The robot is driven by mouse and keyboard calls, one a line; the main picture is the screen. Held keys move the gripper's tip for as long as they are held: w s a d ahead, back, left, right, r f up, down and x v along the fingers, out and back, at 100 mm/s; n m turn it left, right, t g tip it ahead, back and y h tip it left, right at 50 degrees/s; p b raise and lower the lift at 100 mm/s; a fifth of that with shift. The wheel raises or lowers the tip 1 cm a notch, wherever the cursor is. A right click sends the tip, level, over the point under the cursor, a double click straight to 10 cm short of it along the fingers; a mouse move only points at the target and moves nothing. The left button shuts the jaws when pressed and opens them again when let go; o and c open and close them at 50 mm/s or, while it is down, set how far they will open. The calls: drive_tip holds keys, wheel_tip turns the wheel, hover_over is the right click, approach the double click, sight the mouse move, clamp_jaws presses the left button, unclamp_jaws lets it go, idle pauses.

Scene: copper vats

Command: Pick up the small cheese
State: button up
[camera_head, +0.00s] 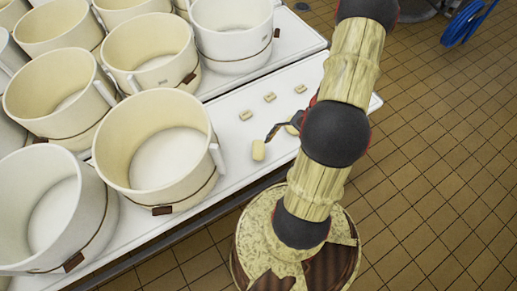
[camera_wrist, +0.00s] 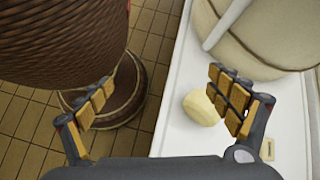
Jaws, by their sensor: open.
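My gripper (camera_wrist: 160,82) is open and empty, its two padded fingers wide apart. In the wrist view a pale yellow rounded cheese (camera_wrist: 199,108) lies on the white table top (camera_wrist: 178,75), close to the inner side of the right finger. In the head view a dark finger of my gripper (camera_head: 277,130) is just above the table, beside an upright pale cheese (camera_head: 258,150). Another cheese piece (camera_head: 292,128) is partly hidden by my arm. Smaller pieces (camera_head: 246,115), (camera_head: 270,97) and (camera_head: 300,88) lie farther back. I cannot tell which piece the wrist view shows.
Large cream vats (camera_head: 160,145) crowd the left of the table. One vat (camera_wrist: 265,35) stands near the right finger in the wrist view. A small pale block (camera_wrist: 267,149) lies at lower right there. The tiled floor (camera_head: 430,130) at right is mostly clear.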

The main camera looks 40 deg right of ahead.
sight(261, 150)
drive_tip(key=w+f+m+t, duration=0.1)
drive_tip(key=f+m+t, duration=0.1)
drive_tip(key=f, duration=0.3)
drive_tip(key=f+m+t, duration=0.3)
drive_tip(key=f, duration=0.1)
drive_tip(key=w+d+f+m+t+y, duration=0.1)
drive_tip(key=f+m+t, duration=0.1)
drive_tip(key=f, duration=0.3)
drive_tip(key=shift+w+d+f+p, duration=0.1)
drive_tip(key=shift+w+f+p, duration=0.2)
drive_tip(key=w+d, duration=0.1)
drive_tip(key=w+d+t, duration=0.1)
drive_tip(key=d, duration=0.1)
drive_tip(key=w+d+m+t+h, duration=0.1)
drive_tip(key=w+d, duration=0.1)
drive_tip(key=shift+r, duration=0.3)
drive_tip(key=shift+w+a, duration=0.25)
drive_tip(key=b+x, duration=0.2)
drive_tip(key=x, duration=0.5)
drive_tip(key=shift+s+a+r, duration=0.1)
drive_tip(key=shift+a, duration=0.15)
drive_tip(key=shift+c, duration=1.4)
